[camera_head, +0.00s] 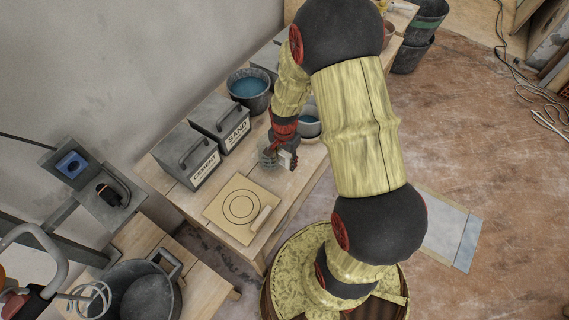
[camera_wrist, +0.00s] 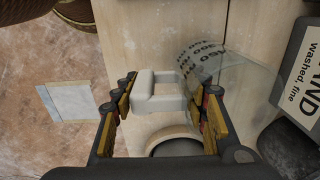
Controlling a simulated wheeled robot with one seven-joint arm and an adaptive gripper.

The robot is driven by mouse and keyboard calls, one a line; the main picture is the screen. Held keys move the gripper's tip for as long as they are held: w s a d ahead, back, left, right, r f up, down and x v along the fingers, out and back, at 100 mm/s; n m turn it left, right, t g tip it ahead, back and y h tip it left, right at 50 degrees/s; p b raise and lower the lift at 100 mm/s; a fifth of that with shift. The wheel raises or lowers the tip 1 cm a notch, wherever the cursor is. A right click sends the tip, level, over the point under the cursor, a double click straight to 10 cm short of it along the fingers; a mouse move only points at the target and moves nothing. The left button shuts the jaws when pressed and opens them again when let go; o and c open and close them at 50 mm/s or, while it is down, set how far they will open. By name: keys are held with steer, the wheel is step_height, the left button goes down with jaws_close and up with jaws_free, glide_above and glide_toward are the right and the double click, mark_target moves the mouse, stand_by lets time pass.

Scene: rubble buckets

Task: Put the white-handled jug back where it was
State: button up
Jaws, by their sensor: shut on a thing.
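The jug (camera_head: 268,155) is clear with dark print, and its white handle (camera_wrist: 150,92) sits between my fingers. My gripper (camera_head: 288,158) is shut on that handle; it also shows in the wrist view (camera_wrist: 168,108). The jug's clear body (camera_wrist: 212,68) lies to the right of the handle in the wrist view. The jug is over the bench just in front of the sand bin; I cannot tell whether its base touches the wood. A board with printed circles (camera_head: 226,216) lies on the bench nearer the front, with a pale block (camera_head: 261,219) on its edge.
The cement bin (camera_head: 187,158) and sand bin (camera_head: 222,125) stand along the wall side. A bucket of blue water (camera_head: 249,88) and a smaller blue-filled container (camera_head: 307,124) stand beyond. A dark bucket (camera_head: 140,290) is at the front left. Bare bench lies between jug and board.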

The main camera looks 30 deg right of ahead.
steer(key=shift+f, duration=0.75)
steer(key=shift+f, duration=0.1)
steer(key=o, duration=1.4)
step_height(320, 180, up, 12)
steer(key=p, duration=0.3)
steer(key=shift+s+f, duration=0.1)
steer(key=a+r+n+t, duration=0.2)
steer(key=a+r+n, duration=0.1)
steer(key=r, duration=0.7)
steer(key=s+a+r+n+t, duration=0.1)
steer(key=s+a+r+n, duration=0.2)
steer(key=r, duration=0.3)
steer(key=s+a+r+n+t, duration=0.1)
steer(key=s+a+r+n, duration=0.2)
steer(key=s+r, duration=0.3)
steer(key=s+a+r+n+t, duration=0.1)
steer(key=s+a+r+n, duration=0.2)
steer(key=r, duration=0.3)
steer(key=shift+s+a+r+n+t, duration=0.1)
steer(key=shift+s+r+n+t, duration=0.25)
steer(key=shift+s+n, duration=0.4)
steer(key=shift+w, duration=0.1)
